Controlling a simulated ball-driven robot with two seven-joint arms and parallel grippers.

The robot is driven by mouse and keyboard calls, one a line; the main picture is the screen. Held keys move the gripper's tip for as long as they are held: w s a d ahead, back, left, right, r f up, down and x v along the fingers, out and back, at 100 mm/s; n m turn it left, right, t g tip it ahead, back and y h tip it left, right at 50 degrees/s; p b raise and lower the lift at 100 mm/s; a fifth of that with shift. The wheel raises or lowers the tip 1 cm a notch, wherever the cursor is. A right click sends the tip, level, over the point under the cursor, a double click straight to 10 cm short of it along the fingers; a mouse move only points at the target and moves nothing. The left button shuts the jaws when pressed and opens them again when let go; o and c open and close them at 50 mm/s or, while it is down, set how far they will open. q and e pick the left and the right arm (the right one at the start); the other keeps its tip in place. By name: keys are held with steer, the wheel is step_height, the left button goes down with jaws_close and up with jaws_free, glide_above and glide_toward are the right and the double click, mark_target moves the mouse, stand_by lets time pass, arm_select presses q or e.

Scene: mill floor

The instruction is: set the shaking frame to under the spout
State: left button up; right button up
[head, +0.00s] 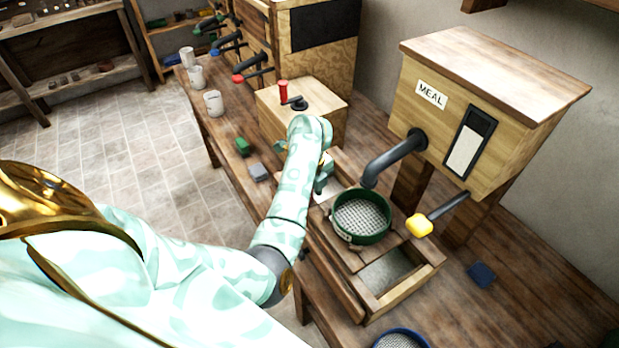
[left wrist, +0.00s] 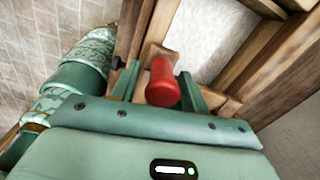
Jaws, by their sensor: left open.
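The shaking frame (head: 352,257) is a wooden carriage on a railed wooden bed. A green-rimmed sieve (head: 362,238) with a pale mesh sits on it. The dark spout (head: 395,158) comes out of the box marked MEAL, and its mouth hangs over the sieve's far edge in the head view; exact alignment is hard to tell. My left gripper (head: 322,178) is at the bed's far left part. In the left wrist view a red knob (left wrist: 162,85) stands between the open green fingers (left wrist: 157,90), with no clear grip on it. My right gripper is not in view.
The bed has an open bay (head: 390,270) in front of the sieve. A yellow-ended lever (head: 419,225) sticks out beside it. A wooden box with a red-handled crank (head: 283,93) stands behind. Green and grey blocks (head: 259,172) and white cups (head: 213,103) line the left bench edge.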

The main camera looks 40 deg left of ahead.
arm_select(q)
step_height(320, 180, up, 16)
steer(key=p, duration=0.8)
steer(key=shift+r, duration=0.15)
